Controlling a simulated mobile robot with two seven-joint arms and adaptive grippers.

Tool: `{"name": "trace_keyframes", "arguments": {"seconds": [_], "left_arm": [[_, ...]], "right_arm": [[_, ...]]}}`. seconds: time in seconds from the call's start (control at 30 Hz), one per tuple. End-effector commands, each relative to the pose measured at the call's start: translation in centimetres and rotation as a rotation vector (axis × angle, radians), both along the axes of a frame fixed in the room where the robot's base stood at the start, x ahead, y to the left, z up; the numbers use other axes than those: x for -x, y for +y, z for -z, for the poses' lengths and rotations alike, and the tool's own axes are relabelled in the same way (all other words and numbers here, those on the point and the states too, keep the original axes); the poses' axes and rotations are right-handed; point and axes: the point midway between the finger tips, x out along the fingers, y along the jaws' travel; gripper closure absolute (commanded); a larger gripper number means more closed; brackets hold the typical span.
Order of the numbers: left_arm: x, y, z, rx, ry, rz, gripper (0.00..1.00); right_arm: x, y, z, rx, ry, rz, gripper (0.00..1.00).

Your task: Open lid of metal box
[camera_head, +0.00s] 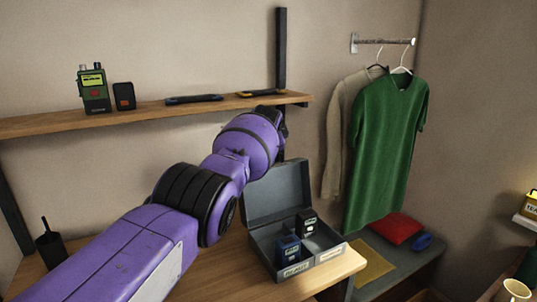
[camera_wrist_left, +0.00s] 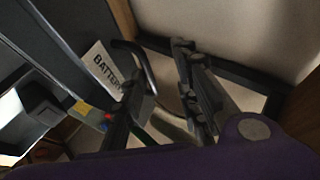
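The grey metal box (camera_head: 275,262) stands on the wooden desk. Its lid (camera_head: 278,190) is raised and stands roughly upright at the back, so the inside shows. A blue block (camera_head: 289,249) and a black block (camera_head: 307,222) are inside. My purple left arm reaches across to behind the lid's top edge; its gripper is largely hidden there. In the left wrist view my left gripper (camera_wrist_left: 160,108) has its fingers apart with nothing clearly between them. A white label reading "BATTER…" (camera_wrist_left: 104,66) and a dark curved handle (camera_wrist_left: 142,62) are close to the left finger. My right gripper is out of view.
A wooden shelf (camera_head: 150,111) above holds a green radio (camera_head: 93,90), a small black box (camera_head: 124,96) and flat tools. A green shirt (camera_head: 388,145) hangs at right above a bench with a red cushion (camera_head: 394,229).

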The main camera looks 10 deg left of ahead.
Motion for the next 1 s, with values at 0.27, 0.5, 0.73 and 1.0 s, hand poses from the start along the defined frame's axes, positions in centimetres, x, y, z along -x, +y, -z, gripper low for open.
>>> {"name": "trace_keyframes", "arguments": {"seconds": [0.27, 0.5, 0.73, 1.0], "left_arm": [[0.0, -0.1, 0.3, 0.001, 0.004, 0.000, 0.74], [0.1, -0.1, 0.5, 0.002, 0.008, 0.000, 0.74], [0.6, -0.1, 0.0, 0.002, 0.007, -0.001, 0.74], [2.4, -0.2, -1.3, 0.002, 0.006, 0.000, 0.74]], "right_arm": [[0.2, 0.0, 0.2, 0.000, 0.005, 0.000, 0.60], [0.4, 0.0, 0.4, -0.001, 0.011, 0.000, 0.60], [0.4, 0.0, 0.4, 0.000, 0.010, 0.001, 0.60], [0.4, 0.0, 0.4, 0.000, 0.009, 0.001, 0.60]]}}
